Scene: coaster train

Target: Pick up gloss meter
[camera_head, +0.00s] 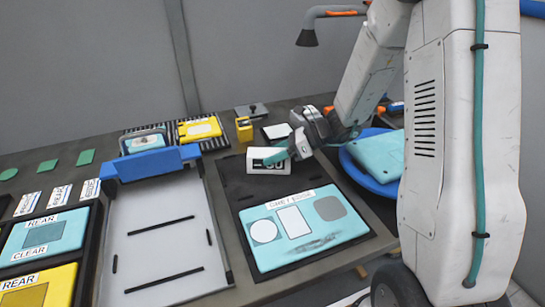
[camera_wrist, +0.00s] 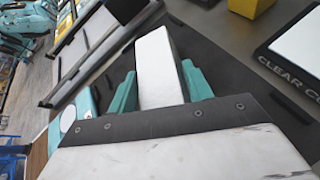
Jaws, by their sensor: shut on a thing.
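The gloss meter, a white box (camera_head: 257,155) with a dark display on its front, is at the back edge of the black mat (camera_head: 233,187). My gripper (camera_head: 282,155) has its teal fingers closed around the box. In the wrist view the box's white top (camera_wrist: 155,50) lies between my gripper's two teal fingers (camera_wrist: 158,80). I cannot tell whether the box rests on the mat or is slightly above it.
A teal panel (camera_head: 333,227) with round and square patches lies on the mat in front. A grey tray (camera_head: 165,245) with a blue bar (camera_head: 150,163) is to the left. A blue bowl (camera_head: 360,176) with a teal piece (camera_head: 382,152) is to the right. A yellow block (camera_head: 244,130) stands behind.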

